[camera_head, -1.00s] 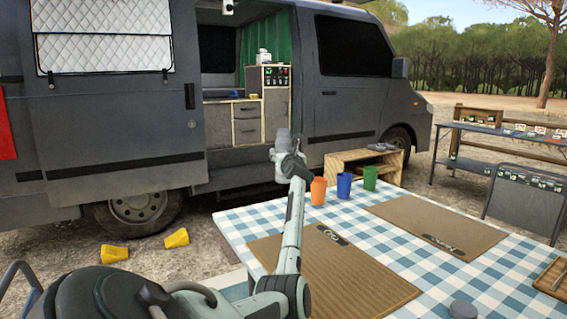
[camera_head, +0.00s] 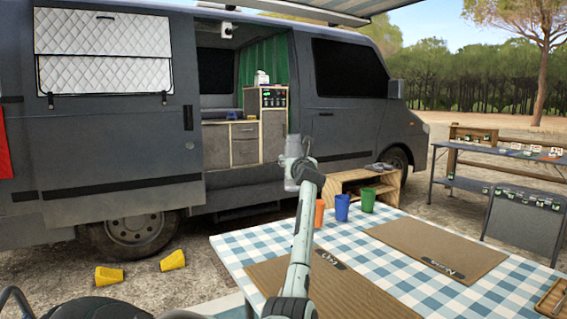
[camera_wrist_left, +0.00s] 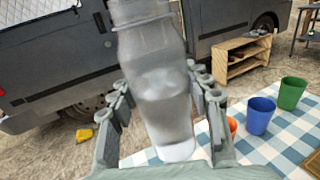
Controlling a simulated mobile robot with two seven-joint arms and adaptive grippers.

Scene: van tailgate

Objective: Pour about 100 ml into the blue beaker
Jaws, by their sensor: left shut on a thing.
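My left gripper (camera_head: 298,172) is shut on a clear bottle (camera_head: 294,148) and holds it above the far left edge of the table, left of the beakers. The bottle looks about upright in the head view. In the left wrist view, the bottle (camera_wrist_left: 158,85) stands between the fingers, neck toward the top; its liquid level is hard to read. The blue beaker (camera_head: 342,208) stands on the table between an orange beaker (camera_head: 319,213) and a green beaker (camera_head: 368,199). The blue beaker also shows in the left wrist view (camera_wrist_left: 260,117). My right gripper is out of view.
The table has a checked cloth (camera_head: 405,286) and two brown mats, the near one (camera_head: 345,290) and the far one (camera_head: 435,248). A wooden crate (camera_head: 385,190) stands behind the beakers. The van (camera_head: 110,150) is beyond, with yellow wedges (camera_head: 172,260) on the ground.

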